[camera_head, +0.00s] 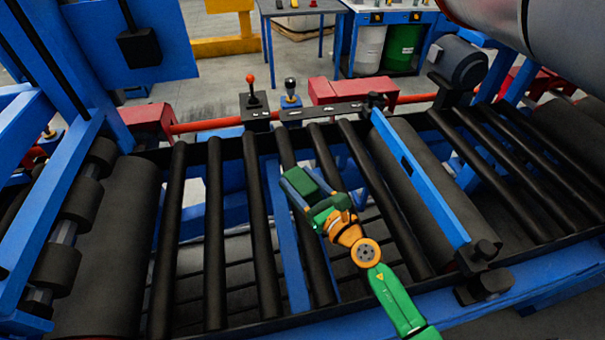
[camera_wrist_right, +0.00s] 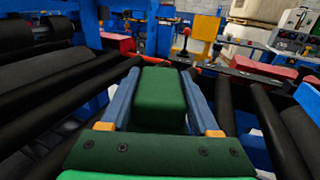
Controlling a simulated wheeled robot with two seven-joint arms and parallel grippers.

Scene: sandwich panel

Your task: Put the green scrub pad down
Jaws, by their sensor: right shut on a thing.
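The green scrub pad (camera_head: 301,182) is a dark green block held above the black rollers in the head view. My right gripper (camera_head: 300,188) has its blue fingers on both sides of the pad and is shut on it. In the right wrist view the pad (camera_wrist_right: 159,95) fills the space between the two blue fingers, with its top face showing. The pad's underside is hidden, so I cannot tell whether it touches a roller. My left gripper is not in view.
Black rollers (camera_head: 263,225) with open gaps lie around the pad. A blue crossbar (camera_head: 420,180) stands right of my gripper. Two levers (camera_head: 252,92) and a red box (camera_head: 335,90) line the far edge. A table (camera_head: 300,8) stands beyond.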

